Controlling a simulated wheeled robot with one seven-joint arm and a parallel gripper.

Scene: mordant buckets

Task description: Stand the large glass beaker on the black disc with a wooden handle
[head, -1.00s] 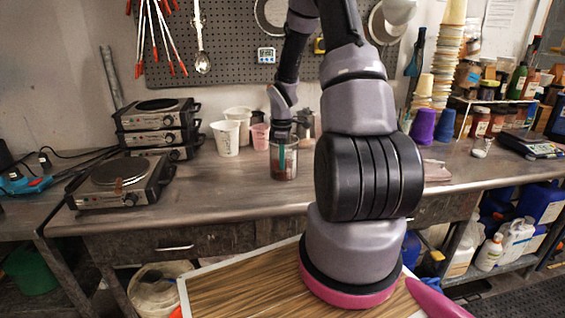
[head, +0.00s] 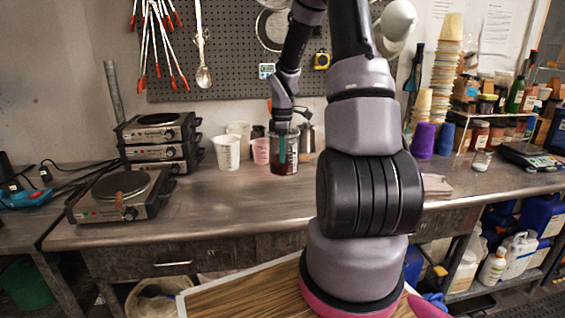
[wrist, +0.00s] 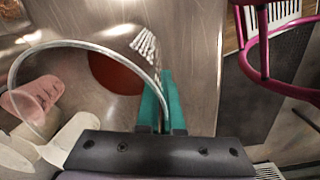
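The large glass beaker (head: 292,152) holds dark red liquid and hangs upright from my gripper, apparently just above the bench. My gripper (head: 282,160) is shut on the beaker's wall at the rim. In the wrist view, the teal fingers of my gripper (wrist: 160,108) pinch the curved rim of the beaker (wrist: 98,46), with red liquid visible below. The black disc (head: 123,185) lies on the front hot plate at the left, with a short brown wooden handle (head: 119,201) toward the front. Nothing stands on it.
Stacked hot plates (head: 157,140) stand behind the front hot plate (head: 110,207). A white plastic beaker (head: 227,152), a pink cup (head: 261,150) and a metal jug (head: 306,140) stand behind the held beaker. Bare bench (head: 225,195) lies between the held beaker and the front hot plate.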

